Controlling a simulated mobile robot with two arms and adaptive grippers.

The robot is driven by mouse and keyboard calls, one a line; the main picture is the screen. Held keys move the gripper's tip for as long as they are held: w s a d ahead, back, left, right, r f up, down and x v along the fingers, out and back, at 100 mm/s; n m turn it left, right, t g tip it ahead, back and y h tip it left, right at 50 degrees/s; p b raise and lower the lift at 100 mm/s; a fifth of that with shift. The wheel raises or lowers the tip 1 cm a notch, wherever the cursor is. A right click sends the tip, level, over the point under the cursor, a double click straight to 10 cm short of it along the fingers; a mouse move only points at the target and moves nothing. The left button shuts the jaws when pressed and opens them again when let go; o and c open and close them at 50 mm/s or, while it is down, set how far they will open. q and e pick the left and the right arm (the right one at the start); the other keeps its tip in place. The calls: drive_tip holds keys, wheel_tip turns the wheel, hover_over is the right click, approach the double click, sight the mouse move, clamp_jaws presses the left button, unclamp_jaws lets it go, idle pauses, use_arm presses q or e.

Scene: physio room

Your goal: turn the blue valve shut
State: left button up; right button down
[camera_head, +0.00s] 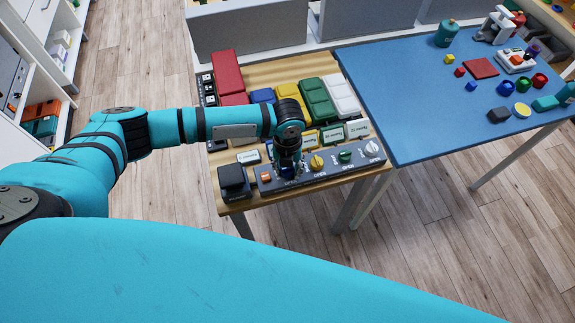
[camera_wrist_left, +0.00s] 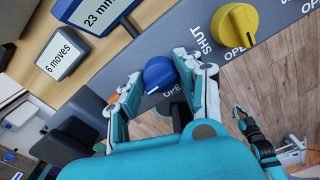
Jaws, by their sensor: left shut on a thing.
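The blue valve (camera_wrist_left: 160,72) is a round knob on a grey panel (camera_wrist_left: 276,22). In the left wrist view it sits between the two fingers of my left gripper (camera_wrist_left: 162,80), which is shut on it. A white mark shows at the knob's lower edge, close to partly hidden OPEN lettering. In the head view my left gripper (camera_head: 288,168) reaches down onto the panel and mostly hides the blue valve. My right gripper (camera_wrist_left: 242,114) shows small and dark in the left wrist view, over the floor, away from the panel; its opening is unclear.
A yellow valve (camera_head: 316,162), a green valve (camera_head: 345,156) and a white valve (camera_head: 372,149) share the panel. A black box (camera_head: 233,180) stands left of it. Coloured blocks and signs fill the wooden table behind. A blue table (camera_head: 410,115) with small objects adjoins at right.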

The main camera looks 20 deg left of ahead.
idle(0.6)
use_arm(q)
drive_tip(key=o, duration=1.2)
drive_tip(key=shift+c, duration=0.2)
drive_tip(key=shift+r, duration=0.2)
wheel_tip(320, 180, up, 12)
drive_tip(key=shift+f, duration=0.15)
drive_tip(key=shift+s+f, duration=0.1)
